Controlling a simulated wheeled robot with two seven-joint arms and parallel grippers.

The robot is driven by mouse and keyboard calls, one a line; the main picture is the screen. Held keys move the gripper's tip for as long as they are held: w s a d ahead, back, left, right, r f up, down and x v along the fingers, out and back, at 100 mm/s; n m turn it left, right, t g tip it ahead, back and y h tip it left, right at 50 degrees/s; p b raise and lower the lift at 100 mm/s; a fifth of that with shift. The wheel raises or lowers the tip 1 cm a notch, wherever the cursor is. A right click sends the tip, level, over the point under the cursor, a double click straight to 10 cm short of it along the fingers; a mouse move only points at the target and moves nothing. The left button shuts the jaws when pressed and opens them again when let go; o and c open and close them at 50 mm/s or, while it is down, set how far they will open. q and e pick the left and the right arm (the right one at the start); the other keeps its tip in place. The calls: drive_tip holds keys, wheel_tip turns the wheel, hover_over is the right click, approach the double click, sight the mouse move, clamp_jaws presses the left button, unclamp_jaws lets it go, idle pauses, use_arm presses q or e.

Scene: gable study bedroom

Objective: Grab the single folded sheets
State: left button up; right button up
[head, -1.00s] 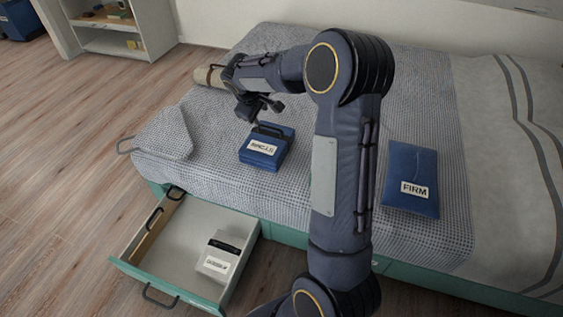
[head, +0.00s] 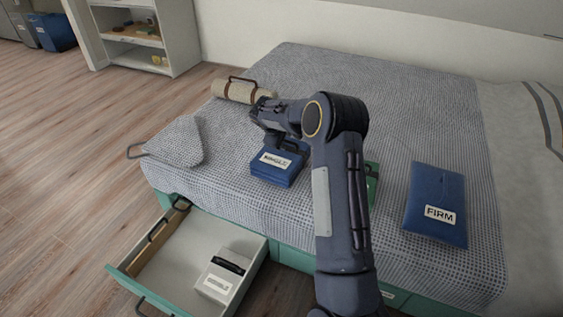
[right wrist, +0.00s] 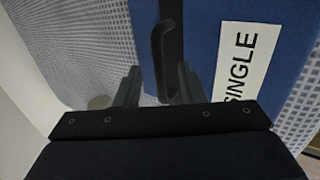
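The folded sheets are a blue flat pack (head: 270,174) with a white label and a dark handle, lying on the bed. In the right wrist view the same blue pack (right wrist: 203,35) has a label reading SINGLE, and its dark handle (right wrist: 163,50) stands up. My right gripper (head: 278,146) is at the handle side of the pack. In the right wrist view the fingers of my right gripper (right wrist: 159,86) are apart, with the handle showing between them; I cannot tell whether they touch it. My left gripper is out of view.
A blue pack marked FIRM (head: 437,190) lies right of my arm. A green item (head: 372,180) is partly hidden behind the arm. A rolled beige bundle (head: 240,92) and a grey patterned pillow-like piece (head: 178,143) lie left. An open drawer (head: 160,262) holds a white box (head: 226,270).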

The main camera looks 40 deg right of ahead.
drive_tip(key=shift+c, duration=0.2)
clamp_jaws()
drive_tip(key=shift+r, duration=0.1)
